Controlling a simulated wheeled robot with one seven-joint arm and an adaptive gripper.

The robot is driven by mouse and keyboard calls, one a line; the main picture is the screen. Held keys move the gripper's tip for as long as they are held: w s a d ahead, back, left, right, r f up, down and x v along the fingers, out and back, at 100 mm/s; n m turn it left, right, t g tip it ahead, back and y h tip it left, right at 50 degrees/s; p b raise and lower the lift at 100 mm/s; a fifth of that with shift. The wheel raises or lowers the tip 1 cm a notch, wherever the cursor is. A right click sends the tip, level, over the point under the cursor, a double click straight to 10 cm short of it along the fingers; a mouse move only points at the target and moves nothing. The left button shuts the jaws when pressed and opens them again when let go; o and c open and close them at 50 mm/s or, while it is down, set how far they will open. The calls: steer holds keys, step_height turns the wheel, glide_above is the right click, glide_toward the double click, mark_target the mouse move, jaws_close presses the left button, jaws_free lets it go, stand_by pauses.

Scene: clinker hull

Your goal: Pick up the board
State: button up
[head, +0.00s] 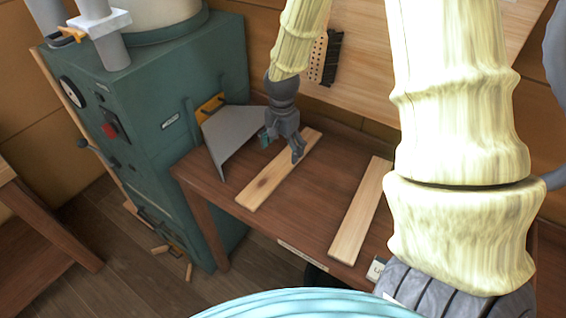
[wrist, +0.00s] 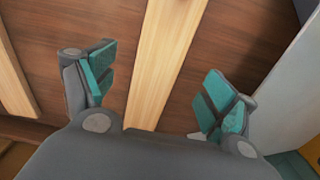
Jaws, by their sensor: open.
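Two light wooden boards lie flat on a brown table (head: 328,180). My gripper (head: 283,146) is over the far part of the left board. In the wrist view my gripper (wrist: 152,95) is open, with one teal-padded finger on each side of a board (wrist: 160,60). No board is held. Whether the fingertips touch the table is unclear. Another board (wrist: 12,75) shows at the left edge of that view.
A green machine (head: 165,120) with a grey sloping chute (head: 232,135) stands left of the table, its chute close to my gripper. A pale wooden panel (head: 370,70) rises behind the table. Bare table lies between the two boards.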

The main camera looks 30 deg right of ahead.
mark_target(283, 163)
steer(key=shift+w+f, duration=0.35)
steer(key=shift+f, duration=0.1)
steer(key=shift+s+d+f+p, duration=0.2)
steer(key=shift+s+p, duration=0.15)
steer(key=shift+s, duration=0.2)
steer(key=f, duration=0.1)
steer(key=w+f+p, duration=0.1)
steer(key=f, duration=0.1)
steer(key=shift+d, duration=0.1)
steer(key=shift+s+f, duration=0.3)
steer(key=shift+f, duration=0.35)
steer(key=shift+w+f, duration=0.1)
steer(key=shift+w, duration=0.05)
steer(key=c, duration=1.2)
